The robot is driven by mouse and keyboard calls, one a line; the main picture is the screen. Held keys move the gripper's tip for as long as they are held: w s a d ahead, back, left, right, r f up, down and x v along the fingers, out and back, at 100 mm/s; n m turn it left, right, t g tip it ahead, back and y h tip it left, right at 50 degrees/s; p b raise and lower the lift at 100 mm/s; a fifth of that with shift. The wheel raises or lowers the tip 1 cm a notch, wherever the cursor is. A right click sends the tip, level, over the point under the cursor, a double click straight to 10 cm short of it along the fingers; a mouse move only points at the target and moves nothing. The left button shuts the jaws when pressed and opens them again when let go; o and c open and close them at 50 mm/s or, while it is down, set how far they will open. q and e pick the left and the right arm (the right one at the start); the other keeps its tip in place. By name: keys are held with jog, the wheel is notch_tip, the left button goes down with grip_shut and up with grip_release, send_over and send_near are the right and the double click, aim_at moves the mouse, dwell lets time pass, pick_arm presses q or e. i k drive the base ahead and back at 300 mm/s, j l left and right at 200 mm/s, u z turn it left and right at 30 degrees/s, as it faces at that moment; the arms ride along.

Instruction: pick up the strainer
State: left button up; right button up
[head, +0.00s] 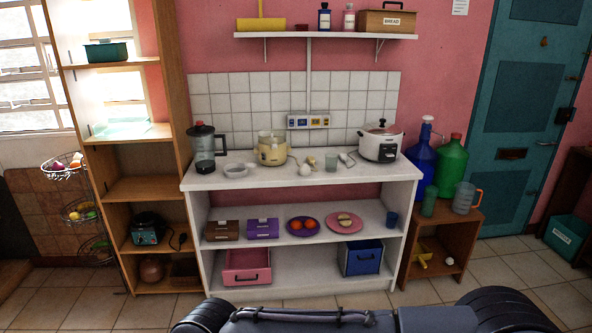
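I cannot make out a clear strainer. A small shallow pale round thing (235,170) lies on the white counter (205,181), just right of the blender (204,150). It may be the strainer, but it is too small to tell. My left and right grippers are both out of view; only parts of my own body show along the bottom edge.
On the counter stand a yellowish appliance (271,151) and a white cooker (381,143), with small items between them. Lower shelves hold boxes, plates and drawers. A tall wooden shelf (141,190) stands at left.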

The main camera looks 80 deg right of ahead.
aim_at(237, 169)
jog(key=z, duration=2.2)
jog(key=i+l+u, duration=0.1)
jog(key=u, duration=0.35)
jog(key=i+l+u, duration=0.15)
jog(key=u, duration=0.3)
jog(key=i+l+u, duration=0.15)
jog(key=u, duration=0.3)
jog(key=i+l+u, duration=0.2)
jog(key=l, duration=0.4)
jog(key=i+l+u, duration=0.15)
jog(key=l, duration=0.45)
jog(key=i+l+u, duration=0.2)
jog(key=l, duration=0.45)
jog(key=l+u, duration=0.15)
jog(key=l, duration=0.5)
jog(key=i+l, duration=0.1)
jog(key=l, duration=0.7)
jog(key=i+l, duration=0.1)
jog(key=l, duration=0.7)
